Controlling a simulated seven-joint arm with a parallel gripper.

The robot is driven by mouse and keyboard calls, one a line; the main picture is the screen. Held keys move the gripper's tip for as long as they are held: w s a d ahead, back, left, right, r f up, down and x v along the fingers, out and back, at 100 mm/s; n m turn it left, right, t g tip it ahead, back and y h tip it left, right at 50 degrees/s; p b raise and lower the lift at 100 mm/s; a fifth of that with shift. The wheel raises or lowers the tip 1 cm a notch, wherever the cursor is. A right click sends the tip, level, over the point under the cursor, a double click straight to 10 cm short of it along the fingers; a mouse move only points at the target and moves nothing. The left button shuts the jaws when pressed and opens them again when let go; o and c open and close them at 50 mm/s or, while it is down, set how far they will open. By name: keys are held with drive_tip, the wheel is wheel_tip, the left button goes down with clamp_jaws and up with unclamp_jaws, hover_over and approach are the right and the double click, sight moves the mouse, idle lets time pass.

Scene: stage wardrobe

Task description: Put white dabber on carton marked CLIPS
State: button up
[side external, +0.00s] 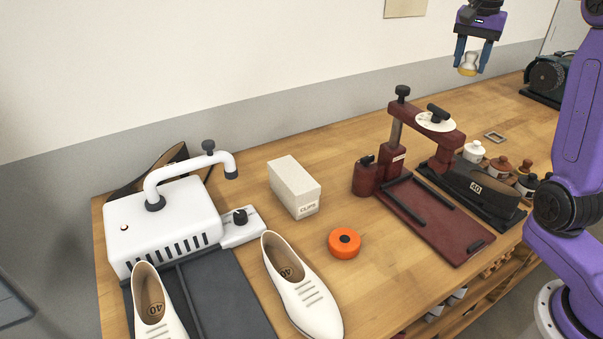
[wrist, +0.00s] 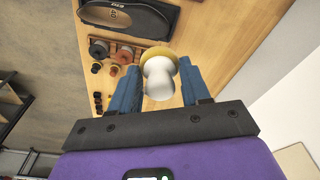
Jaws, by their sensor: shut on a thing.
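My gripper (side external: 472,62) is shut on the white dabber (side external: 469,61), high above the back right of the bench. The dabber has a rounded white body and a yellowish disc-shaped lower end. In the wrist view the white dabber (wrist: 158,78) sits between the blue fingers of my gripper (wrist: 160,88), yellow end away from the camera. The carton marked CLIPS (side external: 292,182) is a pale box on the bench, left of and well below my gripper. Its top looks flat and bare, and its label faces front. The carton is not in the wrist view.
A dark red press (side external: 440,218) stands between carton and gripper, its post and arm rising highest. Jars (side external: 474,151) stand right of it. A white machine (side external: 165,225) is left of the carton; an orange roll (side external: 344,243) and white shoes (side external: 302,288) lie in front.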

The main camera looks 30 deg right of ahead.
drive_tip(key=w+a+n+y, duration=0.15)
drive_tip(key=a+n, duration=0.95)
drive_tip(key=a, duration=2.3)
hover_over(292, 172)
drive_tip(key=s, duration=0.2)
drive_tip(key=shift+t+h, duration=0.25)
drive_tip(key=shift+t, duration=0.15)
drive_tip(key=f, duration=1.9)
drive_tip(key=shift+w+d+f, duration=0.1)
drive_tip(key=shift+w+f, duration=0.1)
drive_tip(key=shift+f, duration=0.2)
drive_tip(key=shift+w+f, duration=0.55)
drive_tip(key=shift+f, duration=1.55)
